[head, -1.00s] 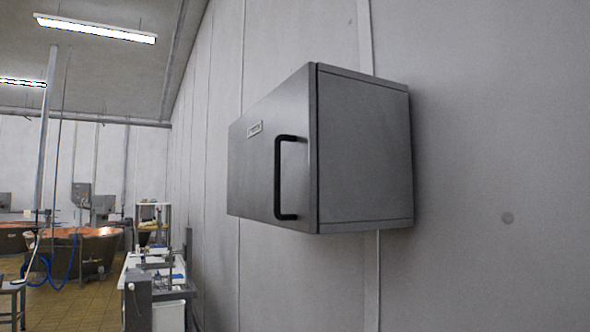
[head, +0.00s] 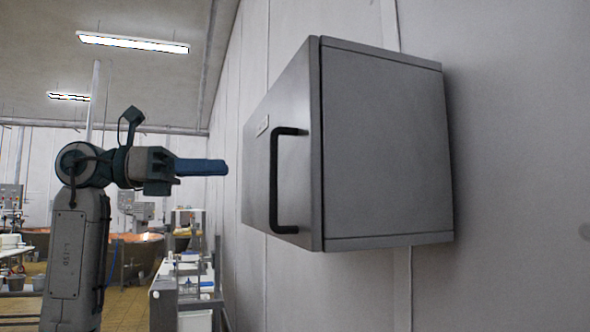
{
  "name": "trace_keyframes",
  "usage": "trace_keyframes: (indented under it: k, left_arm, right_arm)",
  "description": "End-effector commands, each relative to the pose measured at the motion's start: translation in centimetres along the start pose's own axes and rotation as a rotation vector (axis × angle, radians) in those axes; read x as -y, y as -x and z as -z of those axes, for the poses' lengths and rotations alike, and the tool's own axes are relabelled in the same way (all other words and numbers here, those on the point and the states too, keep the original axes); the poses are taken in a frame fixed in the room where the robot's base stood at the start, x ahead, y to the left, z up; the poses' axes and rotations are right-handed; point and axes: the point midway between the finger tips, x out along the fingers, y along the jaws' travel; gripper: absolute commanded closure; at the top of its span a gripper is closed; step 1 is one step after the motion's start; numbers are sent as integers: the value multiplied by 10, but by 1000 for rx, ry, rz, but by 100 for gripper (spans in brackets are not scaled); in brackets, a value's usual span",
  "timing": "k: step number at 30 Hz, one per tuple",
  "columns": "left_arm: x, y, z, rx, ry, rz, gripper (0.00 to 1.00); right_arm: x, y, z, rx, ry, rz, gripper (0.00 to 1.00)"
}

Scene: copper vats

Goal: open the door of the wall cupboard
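The grey wall cupboard (head: 385,150) hangs on the pale wall at the centre right of the head view. Its door (head: 262,180) faces left and lies flush with the body, so it looks shut. A black bar handle (head: 274,185) stands upright near the door's closer edge. My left gripper (head: 222,167) is raised to the left of the door, at about the height of the handle's upper part, and points right. Its blue fingers show edge-on, apart from the handle in the picture; whether they are open is unclear. My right gripper is out of view.
A white bench with equipment (head: 190,285) stands along the wall below and beyond the cupboard. A copper vat (head: 135,250) is farther back on the tiled floor. The wall (head: 520,140) right of the cupboard is bare.

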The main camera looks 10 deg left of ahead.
Motion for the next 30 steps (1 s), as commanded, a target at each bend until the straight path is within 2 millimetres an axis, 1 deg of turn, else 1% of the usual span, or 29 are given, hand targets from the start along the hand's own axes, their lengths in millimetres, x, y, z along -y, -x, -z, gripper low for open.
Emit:
trace_keyframes:
  k: [2,5,8,15,19,24,30]
  left_arm:
    - [5,0,-4,-8,-19,-11,71]
    - [5,-9,-5,-10,-21,-11,71]
    - [5,-26,-6,-10,-19,-8,71]
    - [5,-72,-7,-9,-17,-6,71]
    - [4,-91,-5,-8,-16,-8,71]
    - [3,-104,-4,-8,-18,-10,71]
    - [3,-106,-2,-8,-18,-10,71]
  right_arm:
    - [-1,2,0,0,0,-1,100]
    - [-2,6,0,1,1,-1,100]
    - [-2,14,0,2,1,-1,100]
    - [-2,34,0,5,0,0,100]
    - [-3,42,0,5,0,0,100]
    - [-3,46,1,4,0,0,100]
    - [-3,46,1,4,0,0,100]
